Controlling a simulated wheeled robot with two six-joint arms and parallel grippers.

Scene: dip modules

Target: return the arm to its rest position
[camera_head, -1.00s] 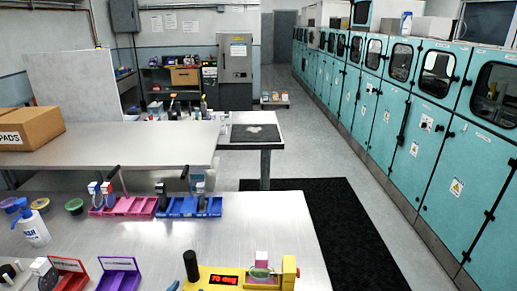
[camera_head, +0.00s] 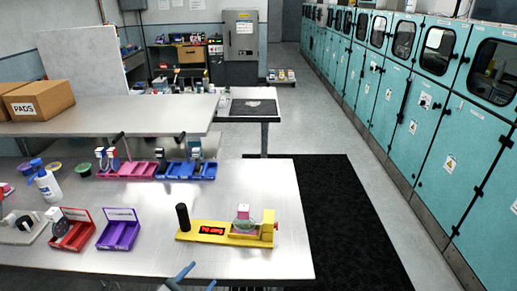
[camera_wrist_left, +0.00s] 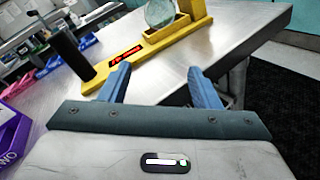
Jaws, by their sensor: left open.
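My left gripper (camera_head: 196,274) shows at the bottom edge of the head view, at the near edge of the steel table (camera_head: 275,215). Its two blue fingers stand apart with nothing between them, as the left wrist view (camera_wrist_left: 161,85) also shows. Beyond the fingers is the yellow module (camera_head: 212,230) with a red display, a black cylinder (camera_head: 183,217) at its left end and a round clear disc in a holder (camera_head: 243,218) at its right. The fingers look apart from the module. My right gripper is not in view.
A red tray (camera_head: 72,232) and a purple tray (camera_head: 118,235) stand left of the module. Pink and blue bins (camera_head: 187,170) line the table's back. A spray bottle (camera_head: 47,186) stands at left. The table's right end is clear. Teal cabinets (camera_head: 440,120) run along the right.

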